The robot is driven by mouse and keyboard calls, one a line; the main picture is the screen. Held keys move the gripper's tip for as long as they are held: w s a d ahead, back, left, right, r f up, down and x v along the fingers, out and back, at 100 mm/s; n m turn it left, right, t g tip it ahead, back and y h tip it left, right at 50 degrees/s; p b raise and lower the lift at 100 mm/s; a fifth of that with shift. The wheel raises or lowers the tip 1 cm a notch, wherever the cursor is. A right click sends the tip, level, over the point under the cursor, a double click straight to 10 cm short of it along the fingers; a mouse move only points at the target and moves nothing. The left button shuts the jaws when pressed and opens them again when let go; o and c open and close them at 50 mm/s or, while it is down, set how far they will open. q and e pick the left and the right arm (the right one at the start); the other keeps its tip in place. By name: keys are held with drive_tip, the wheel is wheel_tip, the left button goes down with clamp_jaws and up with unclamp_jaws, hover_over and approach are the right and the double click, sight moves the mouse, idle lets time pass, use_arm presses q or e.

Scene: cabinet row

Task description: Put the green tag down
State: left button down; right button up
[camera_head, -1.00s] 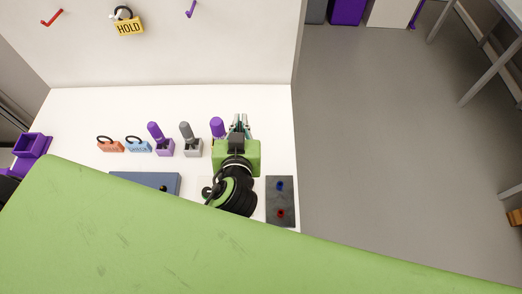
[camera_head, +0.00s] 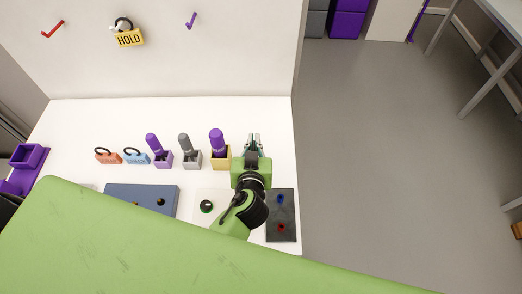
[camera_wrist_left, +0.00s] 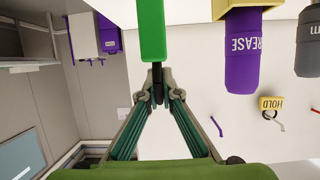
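The green tag (camera_wrist_left: 152,30) shows at the top of the left wrist view, its dark loop between the fingertips. My left gripper (camera_wrist_left: 158,78) is shut on that loop. In the head view my left gripper (camera_head: 252,140) is over the right end of the white worktop, just right of the purple bottle (camera_head: 217,142) in its yellow holder (camera_head: 223,162). I cannot make out the green tag in the head view. An orange tag (camera_head: 108,156) and a blue tag (camera_head: 137,157) are at the left on the worktop. My right gripper is not in view.
Purple (camera_head: 158,150) and grey (camera_head: 189,150) bottles stand in holders. Nearer are a blue panel (camera_head: 125,195), a white panel with a knob (camera_head: 206,206) and a dark panel (camera_head: 281,228). A yellow HOLD tag (camera_head: 129,39) and hooks (camera_head: 52,29) are on the back wall.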

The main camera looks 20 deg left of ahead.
use_arm(q)
drive_tip(key=w+f+b, duration=0.1)
drive_tip(key=f, duration=0.1)
drive_tip(key=w+f+b, duration=0.1)
drive_tip(key=f+b, duration=0.1)
drive_tip(key=f, duration=0.1)
drive_tip(key=w+d+f+b, duration=0.1)
drive_tip(key=f, duration=0.1)
drive_tip(key=shift+w+d+f+b, duration=0.1)
drive_tip(key=shift+w+f+b, duration=0.1)
drive_tip(key=shift+f+b, duration=0.1)
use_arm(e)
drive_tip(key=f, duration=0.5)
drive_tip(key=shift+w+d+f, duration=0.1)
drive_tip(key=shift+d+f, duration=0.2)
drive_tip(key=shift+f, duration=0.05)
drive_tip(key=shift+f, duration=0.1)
use_arm(q)
drive_tip(key=shift+f, duration=0.15)
drive_tip(key=c, duration=2.3)
unclamp_jaws()
